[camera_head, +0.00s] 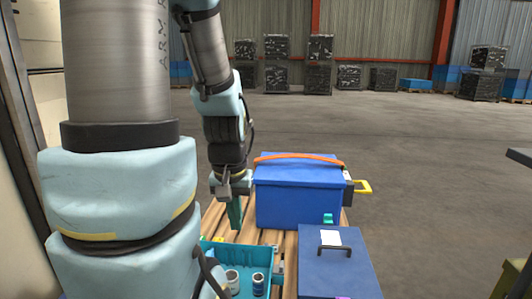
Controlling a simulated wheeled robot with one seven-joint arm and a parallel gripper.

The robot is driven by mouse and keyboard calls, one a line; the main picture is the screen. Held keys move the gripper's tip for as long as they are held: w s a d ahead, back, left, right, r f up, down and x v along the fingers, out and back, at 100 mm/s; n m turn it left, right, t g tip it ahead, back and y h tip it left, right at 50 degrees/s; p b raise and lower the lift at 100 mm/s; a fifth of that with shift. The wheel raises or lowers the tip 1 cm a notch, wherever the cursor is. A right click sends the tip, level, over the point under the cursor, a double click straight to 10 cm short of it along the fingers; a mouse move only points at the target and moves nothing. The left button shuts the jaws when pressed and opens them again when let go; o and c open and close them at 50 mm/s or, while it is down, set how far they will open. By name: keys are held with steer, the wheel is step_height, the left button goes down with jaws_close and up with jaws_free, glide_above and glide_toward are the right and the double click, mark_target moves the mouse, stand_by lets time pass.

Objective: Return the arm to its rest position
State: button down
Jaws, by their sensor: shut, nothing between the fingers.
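My arm rises large on the left of the head view, and its forearm reaches down to my gripper (236,224). The gripper points down, shut and empty, above the wooden slats, just left of the blue cooler-like box and behind the teal bin. The arm's near links hide much of the left side of the picture.
The blue box (297,203) has an orange strap; a yellow handle (362,187) sticks out on its right. A teal bin (228,256) holds two small cans. A blue case (341,274) with a dark handle stands front right. Wooden slats (213,217) lie beneath. Open floor (440,150) lies beyond.

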step_height(320, 180, up, 32)
steer(key=p, duration=3)
steer(key=c, duration=1.6)
jaws_free()
steer(key=shift+f, duration=0.15)
